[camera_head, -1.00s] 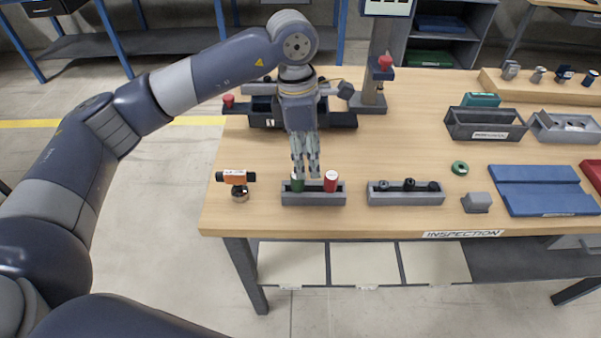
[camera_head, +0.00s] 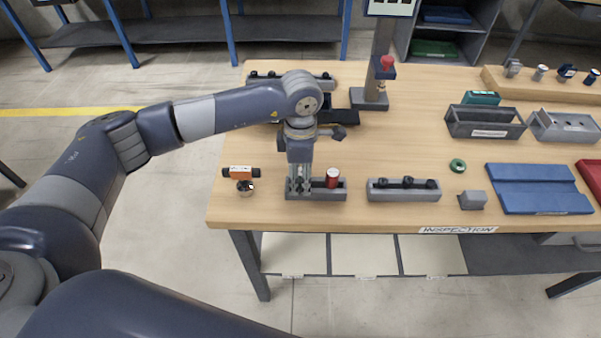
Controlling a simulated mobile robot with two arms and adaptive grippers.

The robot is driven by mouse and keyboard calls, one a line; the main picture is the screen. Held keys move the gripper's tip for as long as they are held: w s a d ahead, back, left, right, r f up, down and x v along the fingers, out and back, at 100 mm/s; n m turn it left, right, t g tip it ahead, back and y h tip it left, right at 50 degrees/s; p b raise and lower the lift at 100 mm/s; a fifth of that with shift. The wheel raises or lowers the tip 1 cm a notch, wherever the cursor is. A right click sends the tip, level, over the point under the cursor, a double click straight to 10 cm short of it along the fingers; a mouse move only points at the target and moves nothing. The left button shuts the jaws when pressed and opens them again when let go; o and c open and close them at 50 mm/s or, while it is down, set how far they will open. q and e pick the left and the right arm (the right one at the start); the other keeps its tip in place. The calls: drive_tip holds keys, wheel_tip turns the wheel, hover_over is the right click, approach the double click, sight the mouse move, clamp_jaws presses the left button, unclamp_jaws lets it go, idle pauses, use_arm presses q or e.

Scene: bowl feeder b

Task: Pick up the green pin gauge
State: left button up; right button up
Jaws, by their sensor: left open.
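My left gripper (camera_head: 299,185) points straight down at the left end of a small grey tray (camera_head: 330,194) near the front edge of the table. Its jaws are open. The green pin gauge is hidden now behind the fingers at that spot, so I cannot tell whether they touch it. A red pin gauge (camera_head: 333,177) stands upright in the same tray, just right of the gripper. My right gripper is not in view.
A grey tray with several dark parts (camera_head: 404,195) lies to the right. A green ring (camera_head: 458,165), grey block (camera_head: 473,200) and blue mat (camera_head: 540,200) are further right. A grey stand (camera_head: 372,95) rises behind.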

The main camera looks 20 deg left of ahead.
use_arm(q)
drive_tip(key=shift+f, duration=0.25)
clamp_jaws()
drive_tip(key=shift+r, duration=0.1)
